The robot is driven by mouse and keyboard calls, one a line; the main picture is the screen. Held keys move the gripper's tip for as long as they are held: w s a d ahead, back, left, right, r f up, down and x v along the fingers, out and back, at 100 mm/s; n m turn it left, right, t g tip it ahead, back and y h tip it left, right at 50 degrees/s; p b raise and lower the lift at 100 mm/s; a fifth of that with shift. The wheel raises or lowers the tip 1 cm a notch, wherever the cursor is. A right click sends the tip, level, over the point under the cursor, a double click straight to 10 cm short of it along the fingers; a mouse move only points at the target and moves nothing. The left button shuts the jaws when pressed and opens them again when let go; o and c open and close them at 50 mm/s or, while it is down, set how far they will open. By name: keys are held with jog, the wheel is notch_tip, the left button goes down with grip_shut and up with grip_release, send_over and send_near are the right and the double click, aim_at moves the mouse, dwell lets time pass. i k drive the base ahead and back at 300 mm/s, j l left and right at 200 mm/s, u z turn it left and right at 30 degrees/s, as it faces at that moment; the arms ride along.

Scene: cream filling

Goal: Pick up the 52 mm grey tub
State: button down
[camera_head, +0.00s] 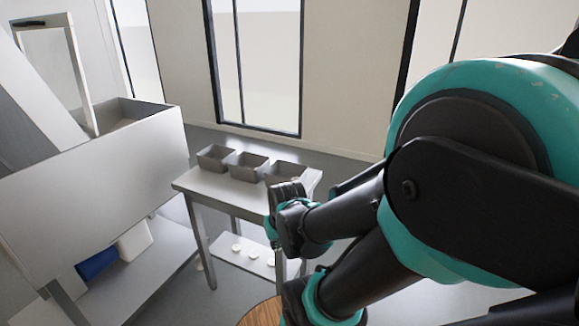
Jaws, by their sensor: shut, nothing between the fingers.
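Three grey open rectangular containers stand in a row on a small table (205,186): a left one (214,163), a middle one (247,173) and a right one (283,168), partly covered by my arm. I cannot tell sizes from this view, and no thing here is clearly the 52 mm grey tub. My arm reaches in from the right, and a part of it overlaps the table's right end. I cannot make out my gripper's fingers in this view.
Several small white round items (236,247) sit on the table's lower shelf. A large grey bin-like unit (90,175) fills the left, with a blue item (97,264) and a white item (134,241) below it. A round wooden top (262,313) shows at the bottom edge.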

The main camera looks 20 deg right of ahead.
aim_at(253, 165)
jog(key=z, duration=0.15)
jog(key=i+j+z, duration=0.35)
jog(key=j, duration=0.25)
jog(key=i+j+z, duration=0.15)
jog(key=i+j, duration=0.15)
